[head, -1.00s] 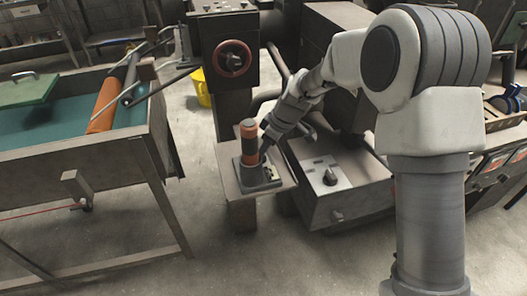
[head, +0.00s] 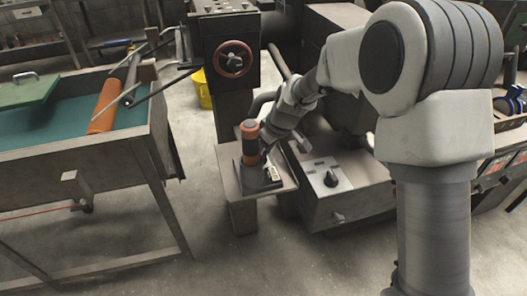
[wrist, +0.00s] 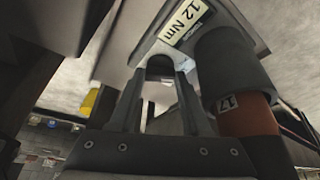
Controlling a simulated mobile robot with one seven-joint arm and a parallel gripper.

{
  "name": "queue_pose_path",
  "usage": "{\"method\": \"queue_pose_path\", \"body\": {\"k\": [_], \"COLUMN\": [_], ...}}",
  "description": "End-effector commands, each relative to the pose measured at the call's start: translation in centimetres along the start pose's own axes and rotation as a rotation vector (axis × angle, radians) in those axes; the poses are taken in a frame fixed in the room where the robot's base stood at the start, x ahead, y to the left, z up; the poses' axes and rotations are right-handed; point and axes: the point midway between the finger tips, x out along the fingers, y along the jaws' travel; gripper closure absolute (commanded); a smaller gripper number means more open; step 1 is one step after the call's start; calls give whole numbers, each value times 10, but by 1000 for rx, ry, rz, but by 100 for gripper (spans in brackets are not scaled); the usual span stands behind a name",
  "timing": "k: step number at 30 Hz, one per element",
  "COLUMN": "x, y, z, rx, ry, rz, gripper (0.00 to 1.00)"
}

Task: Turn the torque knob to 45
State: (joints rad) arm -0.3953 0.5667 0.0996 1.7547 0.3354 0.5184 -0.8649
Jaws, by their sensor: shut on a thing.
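An upright orange-and-black cylinder (head: 249,146) stands on a dark base plate on a small stand. In the wrist view its dark collar and orange body (wrist: 245,113) are close on the right, with a "17" on it. A pale label reading "12 Nm" (wrist: 185,20) lies on the plate. My gripper (wrist: 161,75) is beside the cylinder, with its two fingers closed around a small dark rounded piece (wrist: 160,66) near the label. I cannot tell whether this piece is the torque knob. In the head view the fingertips are mostly hidden behind the cylinder.
A grey metal box with a dark knob (head: 331,179) stands right of the stand. A machine with a red-rimmed handwheel (head: 233,58) rises behind. A metal trough (head: 85,158) with an orange roller is at left. Open floor lies in front.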

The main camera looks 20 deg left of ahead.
Motion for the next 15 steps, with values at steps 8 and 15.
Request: {"method": "queue_pose_path", "body": {"k": [8, 15], "x": [0, 0], "y": [0, -1], "z": [0, 0], "rx": [-1, -3], "ry": [0, -1], "rz": [-1, -3], "gripper": [40, 40]}}
